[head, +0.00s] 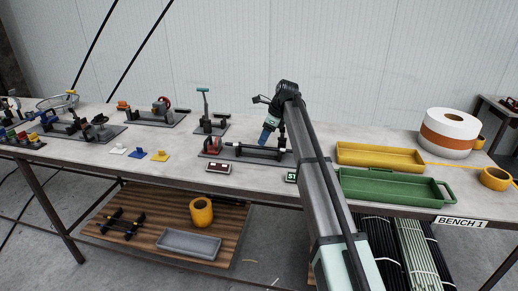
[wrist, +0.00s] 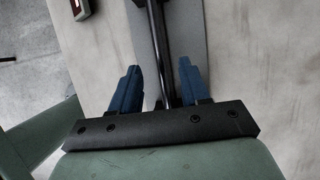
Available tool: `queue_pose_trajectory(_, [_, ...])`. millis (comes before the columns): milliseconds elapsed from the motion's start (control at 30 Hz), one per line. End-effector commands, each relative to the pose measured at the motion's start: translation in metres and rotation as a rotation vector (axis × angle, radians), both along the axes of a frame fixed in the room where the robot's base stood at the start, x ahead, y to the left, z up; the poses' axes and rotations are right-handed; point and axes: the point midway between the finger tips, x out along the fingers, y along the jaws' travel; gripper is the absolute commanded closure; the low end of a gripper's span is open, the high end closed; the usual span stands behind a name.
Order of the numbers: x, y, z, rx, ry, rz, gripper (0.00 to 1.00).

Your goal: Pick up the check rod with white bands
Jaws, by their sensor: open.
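A dark rod (head: 262,149) lies across a low fixture (head: 225,154) on the bench in the head view. A small pale mark shows on it, but it is too small to confirm as white bands. In the wrist view the rod (wrist: 160,40) runs lengthwise between the blue fingers, with no white band visible there. My gripper (head: 268,138) points down over the rod, with its fingers apart. In the wrist view my gripper (wrist: 160,70) has one finger on each side of the rod, with gaps; finger depth cannot be told. My arm hides the fixture's right end.
A green tray (head: 440,203) and a yellow tray (head: 350,147) stand right of my arm. More fixtures (head: 160,117) stand to the left. Small coloured pieces (head: 138,153) lie front left.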

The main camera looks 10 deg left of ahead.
Motion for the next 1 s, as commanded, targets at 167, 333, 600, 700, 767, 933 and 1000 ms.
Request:
queue_pose_trajectory(167, [-0.001,0.01,-0.023,0.0,0.001,0.001,0.54])
queue_pose_trajectory(333, [-0.001,0.013,-0.031,0.0,0.0,0.001,0.54])
queue_pose_trajectory(600, [0.0,0.013,-0.031,0.0,0.0,0.0,0.65])
queue_pose_trajectory(700, [0.0,0.013,-0.031,0.0,0.0,0.0,0.74])
queue_pose_trajectory(767, [0.0,0.013,-0.031,0.0,0.0,0.0,0.8])
queue_pose_trajectory(933, [0.0,0.013,-0.031,0.0,0.0,0.0,0.96])
queue_pose_trajectory(1000, [0.0,0.013,-0.031,0.0,0.0,0.0,1.0])
